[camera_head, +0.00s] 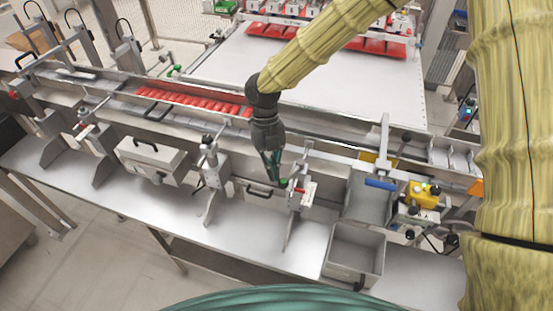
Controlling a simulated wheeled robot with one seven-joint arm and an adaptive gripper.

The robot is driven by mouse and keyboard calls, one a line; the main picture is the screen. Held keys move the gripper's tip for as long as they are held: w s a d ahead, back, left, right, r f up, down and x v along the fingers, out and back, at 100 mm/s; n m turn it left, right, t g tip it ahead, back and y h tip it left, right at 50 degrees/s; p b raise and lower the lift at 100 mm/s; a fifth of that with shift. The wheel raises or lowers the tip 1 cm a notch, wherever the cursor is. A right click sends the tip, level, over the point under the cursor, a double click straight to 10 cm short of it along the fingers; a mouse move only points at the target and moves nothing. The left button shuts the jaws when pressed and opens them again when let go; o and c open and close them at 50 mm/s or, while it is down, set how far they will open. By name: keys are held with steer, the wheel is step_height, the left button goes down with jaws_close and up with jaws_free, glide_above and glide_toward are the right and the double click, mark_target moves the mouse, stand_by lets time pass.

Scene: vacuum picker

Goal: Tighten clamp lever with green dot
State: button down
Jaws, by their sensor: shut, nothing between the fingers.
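My gripper (276,177) points down over the front rail of the conveyor, near the middle of the view. It is shut and looks empty. A small bright green spot (284,183) shows right at the fingertips, at the left side of a metal clamp post (296,200) with a red part. I cannot tell whether the fingertips touch it, and the lever there is mostly hidden by the gripper. Another green clamp handle (173,71) sits on the far rail at the upper left, well away from my gripper.
A channel with a row of red packs (195,100) runs behind the rail. More clamp posts (208,160) and a grey box (152,160) stand to the left. A grey bin (354,252), a blue handle (380,184) and a yellow control box (423,194) are to the right.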

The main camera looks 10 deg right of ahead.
steer(key=shift+s+d+p, duration=0.25)
steer(key=shift+s+d, duration=0.1)
steer(key=shift+s, duration=0.25)
steer(key=shift+s+d+p, duration=0.2)
steer(key=shift+s+d, duration=0.1)
steer(key=shift+s, duration=0.25)
steer(key=w+a+r+b, duration=0.1)
steer(key=w+a+r, duration=0.1)
steer(key=r, duration=0.3)
steer(key=w+a+r+b, duration=0.1)
steer(key=w+a+r, duration=0.1)
steer(key=r, duration=0.3)
steer(key=shift+a+r, duration=0.15)
steer(key=shift+a, duration=0.6)
steer(key=shift+a, duration=0.1)
